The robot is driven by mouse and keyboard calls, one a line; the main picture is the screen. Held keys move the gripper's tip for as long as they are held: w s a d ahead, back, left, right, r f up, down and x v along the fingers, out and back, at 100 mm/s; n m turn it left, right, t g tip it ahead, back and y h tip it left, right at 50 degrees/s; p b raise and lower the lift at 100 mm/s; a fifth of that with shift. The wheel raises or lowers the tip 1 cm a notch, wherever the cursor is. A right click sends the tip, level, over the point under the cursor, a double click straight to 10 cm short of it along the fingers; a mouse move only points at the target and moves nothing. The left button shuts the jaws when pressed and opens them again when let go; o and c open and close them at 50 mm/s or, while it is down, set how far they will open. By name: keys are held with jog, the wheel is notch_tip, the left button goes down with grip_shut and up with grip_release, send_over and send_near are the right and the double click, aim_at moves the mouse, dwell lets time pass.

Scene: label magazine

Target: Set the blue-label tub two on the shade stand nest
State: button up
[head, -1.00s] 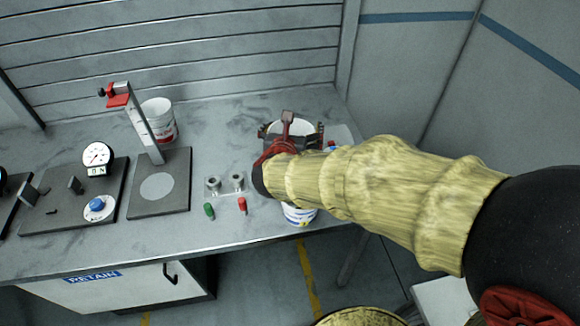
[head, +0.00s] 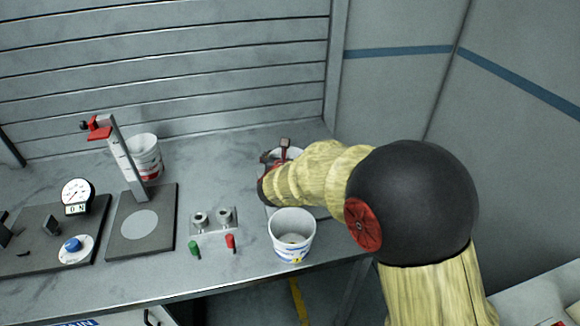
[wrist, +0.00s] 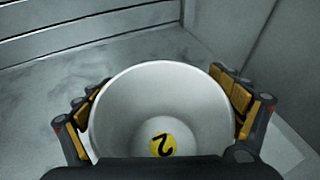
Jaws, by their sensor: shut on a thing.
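My gripper (wrist: 160,105) is shut on a white tub (wrist: 125,92), with a finger on each side of its wall. A yellow disc marked 2 (wrist: 161,145) shows on the tub's inside floor. In the head view only part of this tub's rim (head: 291,153) shows at the back right of the bench, beyond my gripper (head: 272,173). Its label is hidden, and I cannot tell whether it is lifted. A dark stand plate (head: 166,207) with an upright post and a pale round spot (head: 139,225) lies left of centre; the spot is empty.
A white tub with a blue-marked label (head: 291,237) stands near the front edge, close to my arm. A red-marked tub (head: 146,158) stands behind the post (head: 124,158).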

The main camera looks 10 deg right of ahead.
jog(key=shift+w+d+f, duration=0.1)
jog(key=shift+w+f, duration=0.1)
jog(key=shift+f, duration=0.15)
jog(key=shift+w+f+b, duration=0.15)
jog(key=shift+f+b, duration=0.75)
jog(key=shift+f, duration=0.75)
jog(key=o, duration=0.5)
jog(key=shift+f, duration=0.15)
jog(key=shift+o, duration=1.2)
